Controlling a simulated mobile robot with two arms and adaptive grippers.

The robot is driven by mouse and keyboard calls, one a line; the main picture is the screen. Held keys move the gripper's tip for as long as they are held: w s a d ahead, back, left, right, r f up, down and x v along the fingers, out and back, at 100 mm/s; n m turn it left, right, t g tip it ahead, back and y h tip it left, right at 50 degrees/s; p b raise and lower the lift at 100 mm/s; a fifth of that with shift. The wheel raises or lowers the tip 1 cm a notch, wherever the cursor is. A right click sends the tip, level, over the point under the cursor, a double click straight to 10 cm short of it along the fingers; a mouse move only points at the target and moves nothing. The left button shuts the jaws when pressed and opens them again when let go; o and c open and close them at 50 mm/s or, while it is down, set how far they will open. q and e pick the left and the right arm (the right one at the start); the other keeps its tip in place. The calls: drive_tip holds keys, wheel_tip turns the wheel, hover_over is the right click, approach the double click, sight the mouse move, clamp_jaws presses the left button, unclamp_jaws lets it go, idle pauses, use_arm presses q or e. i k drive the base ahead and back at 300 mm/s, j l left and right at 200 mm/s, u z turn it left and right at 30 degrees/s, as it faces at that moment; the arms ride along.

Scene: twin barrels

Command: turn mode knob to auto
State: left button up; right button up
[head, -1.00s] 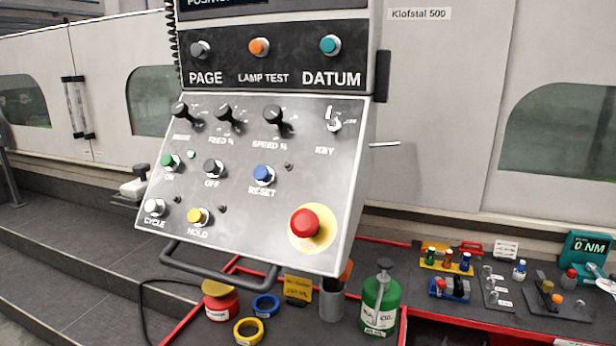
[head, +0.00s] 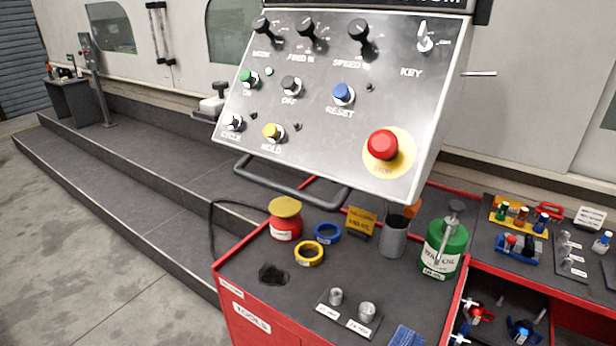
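The control panel (head: 318,120) hangs tilted at the upper middle of the head view. The mode knob (head: 263,27) is a black knob at the panel's upper left, with its label just below it; which setting it points to is too small to read. The feed knob (head: 308,29) and the speed knob (head: 362,33) are to its right, then the key switch (head: 427,38). Neither of my grippers shows in the head view.
A tool cart (head: 262,315) stands below the panel, with a red can (head: 285,225), tape rolls, a grey cup (head: 393,240) and a green oil can (head: 441,250) on top. A handle bar (head: 290,190) juts below the panel. Floor at the left is clear.

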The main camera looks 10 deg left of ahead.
sight(261, 24)
drive_tip(key=j+u, duration=0.15)
drive_tip(key=u, duration=0.25)
drive_tip(key=j+u, duration=0.2)
drive_tip(key=u, duration=0.2)
drive_tip(key=j+u, duration=0.2)
drive_tip(key=u, duration=0.2)
drive_tip(key=j+u, duration=0.15)
drive_tip(key=u, duration=0.25)
